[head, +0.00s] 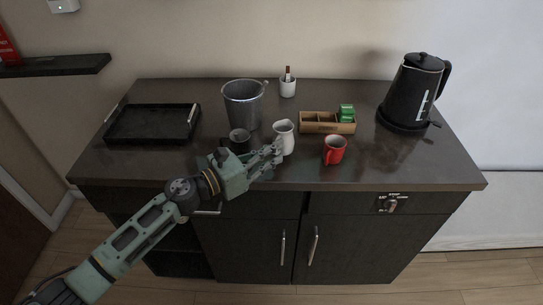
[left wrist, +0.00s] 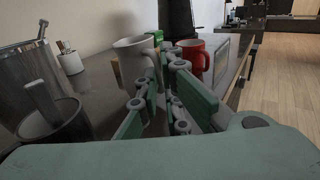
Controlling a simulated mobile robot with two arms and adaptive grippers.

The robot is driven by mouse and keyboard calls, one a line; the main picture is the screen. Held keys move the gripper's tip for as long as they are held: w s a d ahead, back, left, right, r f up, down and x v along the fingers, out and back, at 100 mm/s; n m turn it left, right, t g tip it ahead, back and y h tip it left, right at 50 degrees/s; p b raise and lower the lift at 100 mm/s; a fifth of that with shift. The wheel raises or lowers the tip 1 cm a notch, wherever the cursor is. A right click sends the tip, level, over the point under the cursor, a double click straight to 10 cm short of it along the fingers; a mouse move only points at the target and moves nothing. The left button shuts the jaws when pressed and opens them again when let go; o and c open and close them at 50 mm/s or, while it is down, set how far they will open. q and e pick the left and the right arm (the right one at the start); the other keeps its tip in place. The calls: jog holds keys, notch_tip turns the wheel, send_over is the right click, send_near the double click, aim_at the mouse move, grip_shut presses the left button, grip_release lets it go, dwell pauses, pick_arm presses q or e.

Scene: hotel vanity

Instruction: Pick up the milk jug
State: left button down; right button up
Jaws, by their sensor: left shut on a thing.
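The milk jug (head: 284,134) is small and white and stands upright near the front middle of the counter. It also shows in the left wrist view (left wrist: 130,58), just beyond my fingers. My left gripper (head: 277,150) reaches in from the front left and is shut on the jug at its near side. In the left wrist view the fingers (left wrist: 168,98) close around the jug's handle side and hide part of it. I cannot tell whether the jug's base touches the counter. My right gripper is not in view.
A red mug (head: 335,151) stands close right of the jug. A dark cup (head: 239,142) and metal bucket (head: 244,112) are left. A wooden organizer (head: 318,127), white holder (head: 288,88) and black kettle (head: 411,95) stand behind or right. A black tray (head: 150,125) lies far left.

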pick_arm(q)
jog(key=s+d+r+p, duration=0.4)
jog(key=d+r+p, duration=0.3)
jog(key=d, duration=0.3)
jog(key=shift+s+d+r+p, duration=0.2)
jog(key=shift+d+r+p, duration=0.15)
jog(key=shift+r, duration=0.45)
dwell(0.5)
dwell(1.5)
